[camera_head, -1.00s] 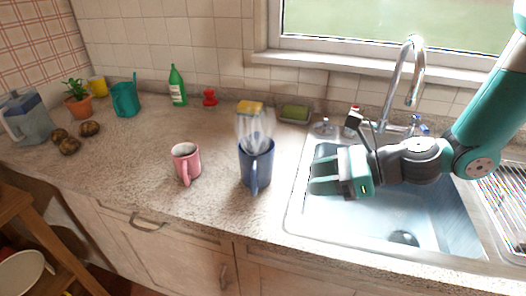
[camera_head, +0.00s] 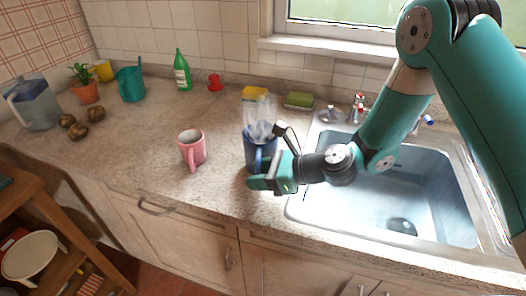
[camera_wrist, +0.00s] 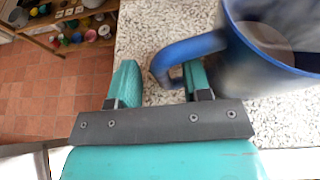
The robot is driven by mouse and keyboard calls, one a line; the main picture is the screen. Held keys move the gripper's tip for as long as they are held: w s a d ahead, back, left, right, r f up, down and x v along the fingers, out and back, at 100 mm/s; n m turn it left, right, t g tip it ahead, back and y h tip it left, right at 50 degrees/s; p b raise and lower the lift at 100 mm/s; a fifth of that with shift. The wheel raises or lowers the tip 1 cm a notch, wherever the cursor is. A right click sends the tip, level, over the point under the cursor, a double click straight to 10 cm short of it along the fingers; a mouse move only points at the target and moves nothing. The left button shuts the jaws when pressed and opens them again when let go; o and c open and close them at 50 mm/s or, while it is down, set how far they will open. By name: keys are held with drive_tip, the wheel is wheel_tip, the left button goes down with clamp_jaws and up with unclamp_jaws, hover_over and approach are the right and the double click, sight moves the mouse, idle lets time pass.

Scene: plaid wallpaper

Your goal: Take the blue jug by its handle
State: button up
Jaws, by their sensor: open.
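The blue jug (camera_head: 248,148) stands upright on the counter just left of the sink, with its handle toward the counter's front edge. In the head view my gripper (camera_head: 262,172) is at the handle and partly hides it and the jug's lower right side. In the wrist view the jug (camera_wrist: 262,55) is at the upper right, and its blue handle (camera_wrist: 180,50) reaches left. My gripper (camera_wrist: 160,72) is open, with the handle's outer bend between its two fingers. The right finger is on the jug side, overlapped by the handle. I cannot tell whether either finger touches it.
A pink mug (camera_head: 193,149) stands close left of the jug. Clear and yellow items (camera_head: 257,100) show at or behind the jug's top. The sink (camera_head: 400,200) is to the right. A green sponge (camera_head: 300,100) lies behind.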

drive_tip(key=shift+x, duration=1.1)
clamp_jaws()
drive_tip(key=shift+r, duration=0.1)
drive_tip(key=shift+w+r, duration=0.1)
drive_tip(key=shift+r, duration=0.05)
